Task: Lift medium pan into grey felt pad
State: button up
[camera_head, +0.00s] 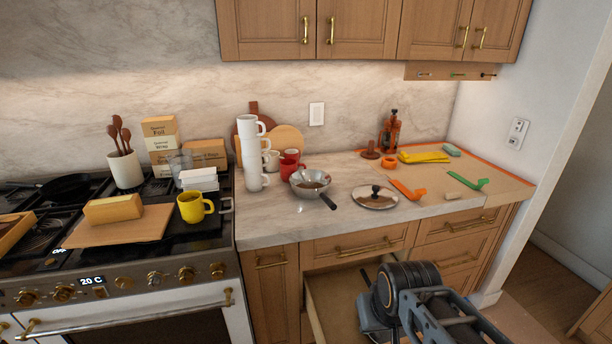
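A silver pan (310,183) with a black handle sits on the marble counter, its handle pointing toward the front right. It seems to be the medium pan, though a dark skillet (62,187) also sits on the stove at the left. I cannot make out a grey felt pad. My arm shows at the bottom right, in front of the counter and partly over an open drawer. I cannot see its fingertips, and nothing visible of the arm touches the pan.
Orange (407,189) and green (467,181) tools lie to the right. The open drawer (338,300) juts out below the counter.

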aim_at(310, 185)
jog(key=z, duration=0.85)
jog(key=i, duration=0.6)
jog(key=u, duration=1)
